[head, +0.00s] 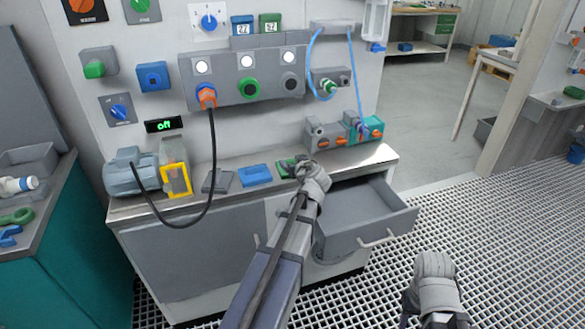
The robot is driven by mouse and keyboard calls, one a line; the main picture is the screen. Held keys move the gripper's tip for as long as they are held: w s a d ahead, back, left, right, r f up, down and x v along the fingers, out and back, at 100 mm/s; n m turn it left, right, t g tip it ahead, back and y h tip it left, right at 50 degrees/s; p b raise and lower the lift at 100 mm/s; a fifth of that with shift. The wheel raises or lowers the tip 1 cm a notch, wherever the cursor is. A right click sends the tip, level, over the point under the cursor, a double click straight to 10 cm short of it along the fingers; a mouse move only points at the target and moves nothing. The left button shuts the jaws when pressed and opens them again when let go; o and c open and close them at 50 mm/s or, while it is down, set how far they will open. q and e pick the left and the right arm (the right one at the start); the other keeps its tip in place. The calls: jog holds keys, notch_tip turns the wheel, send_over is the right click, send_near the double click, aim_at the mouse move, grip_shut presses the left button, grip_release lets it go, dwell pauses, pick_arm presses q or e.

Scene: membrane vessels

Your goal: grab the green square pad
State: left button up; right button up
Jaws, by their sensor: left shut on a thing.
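A blue pad (254,175) and a dark grey pad (217,181) lie left of the green one. An open, empty drawer (365,213) juts out below the counter. A pump (134,173) with a black cable stands left; grey and teal valve blocks (328,135) stand right.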

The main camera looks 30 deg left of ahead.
pick_arm(q)
jog(key=shift+r, duration=0.15)
notch_tip(320, 180, up, 10)
jog(key=p, duration=1)
